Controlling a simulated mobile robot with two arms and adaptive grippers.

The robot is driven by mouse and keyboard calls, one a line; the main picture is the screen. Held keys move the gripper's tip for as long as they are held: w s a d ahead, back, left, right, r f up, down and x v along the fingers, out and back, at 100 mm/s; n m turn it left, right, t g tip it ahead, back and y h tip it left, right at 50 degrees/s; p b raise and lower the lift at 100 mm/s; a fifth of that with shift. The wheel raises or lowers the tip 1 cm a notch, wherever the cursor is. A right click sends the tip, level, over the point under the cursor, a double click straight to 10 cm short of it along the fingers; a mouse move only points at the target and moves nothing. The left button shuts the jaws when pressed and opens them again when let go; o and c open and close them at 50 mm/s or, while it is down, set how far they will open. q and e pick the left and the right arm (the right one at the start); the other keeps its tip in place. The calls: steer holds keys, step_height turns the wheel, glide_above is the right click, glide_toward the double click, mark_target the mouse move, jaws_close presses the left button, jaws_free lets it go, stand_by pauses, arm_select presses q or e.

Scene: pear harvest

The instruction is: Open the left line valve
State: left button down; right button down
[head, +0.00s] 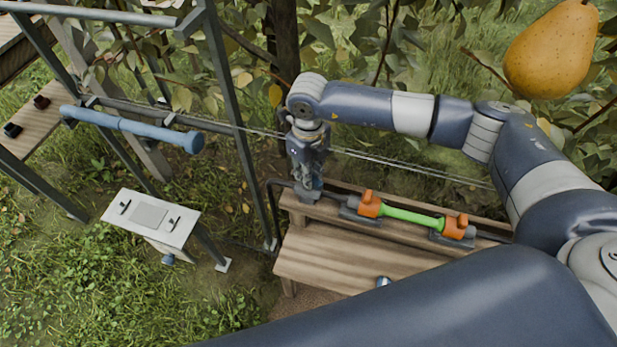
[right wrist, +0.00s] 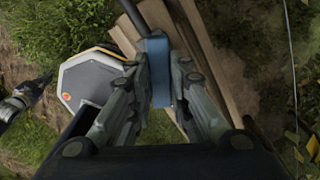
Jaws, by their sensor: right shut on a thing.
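My right gripper (head: 309,192) reaches down at the left end of a dark pipe line along a wooden bench. In the right wrist view its fingers (right wrist: 158,95) are shut on a blue handle (right wrist: 155,58), which I take to be the left line valve's. Beyond the handle a dark pipe runs over wooden boards. In the head view the fingers hide most of the valve, so I cannot tell how far it is turned.
Right of the gripper, two orange fittings (head: 370,204) (head: 455,226) join a green tube (head: 411,216). The wooden bench (head: 345,262) lies in front. A metal frame (head: 232,110) and a white panel (head: 150,217) stand left. Wires cross behind the gripper. A pear (head: 551,50) hangs at upper right.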

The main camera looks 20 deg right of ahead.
steer(key=n+b, duration=0.3)
steer(key=shift+f, duration=0.15)
steer(key=shift+n+b, duration=0.85)
steer(key=shift+n, duration=0.35)
steer(key=shift+r, duration=0.2)
steer(key=c, duration=1.5)
jaws_free()
step_height(320, 180, up, 12)
